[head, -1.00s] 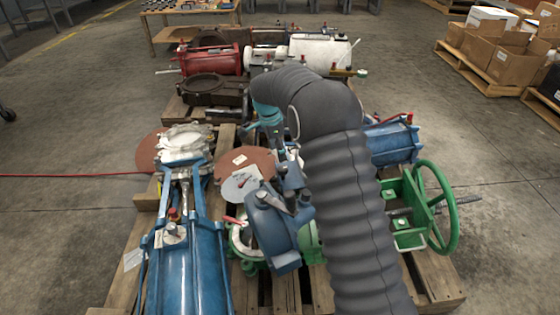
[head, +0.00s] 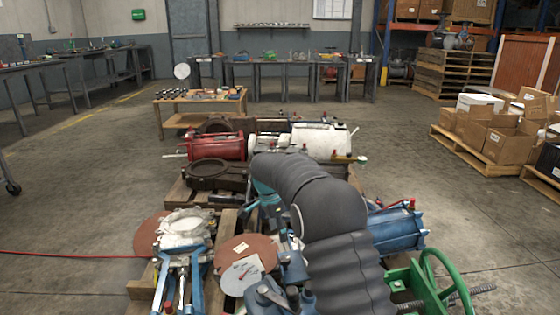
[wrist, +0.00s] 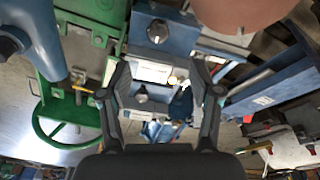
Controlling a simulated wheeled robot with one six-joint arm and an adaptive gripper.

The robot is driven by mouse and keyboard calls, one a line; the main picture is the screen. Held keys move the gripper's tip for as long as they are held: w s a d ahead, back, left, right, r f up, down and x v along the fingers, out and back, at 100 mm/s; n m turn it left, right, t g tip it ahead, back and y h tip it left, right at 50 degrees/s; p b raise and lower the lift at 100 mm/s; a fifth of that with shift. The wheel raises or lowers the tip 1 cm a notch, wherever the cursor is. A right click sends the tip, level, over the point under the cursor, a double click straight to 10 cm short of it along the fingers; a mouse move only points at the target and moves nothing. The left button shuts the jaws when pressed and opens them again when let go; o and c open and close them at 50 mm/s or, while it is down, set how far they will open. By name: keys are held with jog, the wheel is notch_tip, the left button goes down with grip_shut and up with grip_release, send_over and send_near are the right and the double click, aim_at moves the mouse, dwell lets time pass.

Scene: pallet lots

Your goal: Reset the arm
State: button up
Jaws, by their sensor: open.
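My arm, in a dark ribbed sleeve, arches over the pallet of valves and actuators in the head view. My gripper is hidden behind the arm there. In the wrist view my gripper (wrist: 160,78) is open, with its two dark fingers apart and nothing held between them. Blue and green valve parts lie beyond the fingers. A green handwheel (wrist: 68,125) shows at the left of the wrist view.
Blue actuators (head: 397,230) and a green handwheel valve (head: 432,285) crowd the near pallet. A red actuator (head: 216,147) and a white cylinder (head: 322,143) lie behind. Cardboard boxes (head: 506,145) stand on a pallet at right.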

jog(key=s+d+f+n, duration=0.2)
jog(key=s+n, duration=0.5)
jog(key=n, duration=0.1)
jog(key=s+d+r+n+t+p, duration=0.1)
jog(key=s+d+r+p, duration=0.1)
jog(key=s+d+r, duration=0.3)
jog(key=s+d+r+n+t+y+p, duration=0.1)
jog(key=s+d+r+n+t+p, duration=0.1)
jog(key=s+r, duration=0.9)
jog(key=s+d+r+n+t+y+p, duration=0.1)
jog(key=s+d+r+p, duration=0.3)
jog(key=s, duration=1.4)
jog(key=shift+s+d+r+t, duration=0.35)
jog(key=shift+d+r+t, duration=0.25)
jog(key=shift+d+r, duration=1.35)
jog(key=shift+a+r, duration=0.15)
